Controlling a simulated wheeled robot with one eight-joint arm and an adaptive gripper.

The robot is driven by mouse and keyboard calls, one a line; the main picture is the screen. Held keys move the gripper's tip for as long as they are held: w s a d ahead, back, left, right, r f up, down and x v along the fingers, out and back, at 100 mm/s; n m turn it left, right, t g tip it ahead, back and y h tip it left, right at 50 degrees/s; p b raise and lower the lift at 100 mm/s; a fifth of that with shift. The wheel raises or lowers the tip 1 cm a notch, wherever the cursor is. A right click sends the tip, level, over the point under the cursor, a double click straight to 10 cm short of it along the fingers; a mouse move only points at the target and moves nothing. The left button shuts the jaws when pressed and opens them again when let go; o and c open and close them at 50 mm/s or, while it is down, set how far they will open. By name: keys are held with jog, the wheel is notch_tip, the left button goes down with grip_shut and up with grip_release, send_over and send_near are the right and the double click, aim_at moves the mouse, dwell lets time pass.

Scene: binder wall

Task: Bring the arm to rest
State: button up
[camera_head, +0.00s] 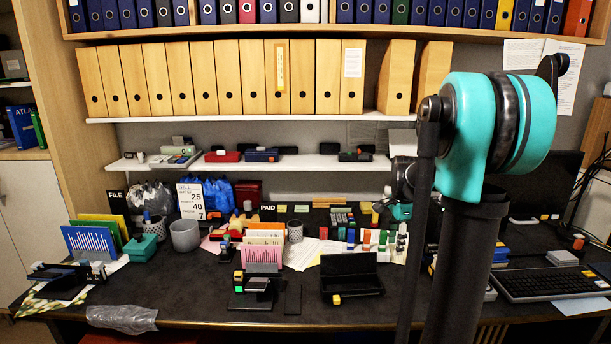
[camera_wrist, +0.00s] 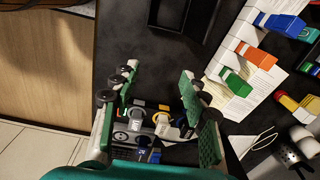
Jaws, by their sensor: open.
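My gripper (camera_wrist: 158,78) shows in the wrist view with its two green-padded fingers spread wide apart. Several small stamps (camera_wrist: 162,122) with grey, yellow and blue parts show between the fingers near the palm, over the dark desk. No finger visibly closes on them. In the head view my arm rises at the right in front of the desk, with its large teal joint high up near the shelves. The arm hides part of the desk behind it, and the gripper is hard to make out there.
The dark desk (camera_head: 200,290) is crowded. A black open case (camera_head: 351,283), a grey cup (camera_head: 185,236) and a keyboard (camera_head: 552,284) stand on it. Coloured stamps, such as an orange one (camera_wrist: 258,57), stand on white paper. Shelves of binders (camera_head: 220,85) run above. The desk's front edge borders open floor.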

jog(key=s+a+f+n+t, duration=0.1)
jog(key=s+a+f+n, duration=0.2)
jog(key=s+n, duration=0.2)
jog(key=s+a+f+n+t, duration=0.1)
jog(key=s+a+f+n, duration=0.2)
jog(key=s+n, duration=0.3)
jog(key=s+a+f+n+t, duration=0.1)
jog(key=s+a+f+n, duration=0.2)
jog(key=s+n, duration=0.3)
jog(key=s+f, duration=0.1)
jog(key=s, duration=0.4)
jog(key=shift+s+a+t, duration=0.15)
jog(key=shift+a+t, duration=0.05)
jog(key=shift+t, duration=0.2)
jog(key=shift+c, duration=0.6)
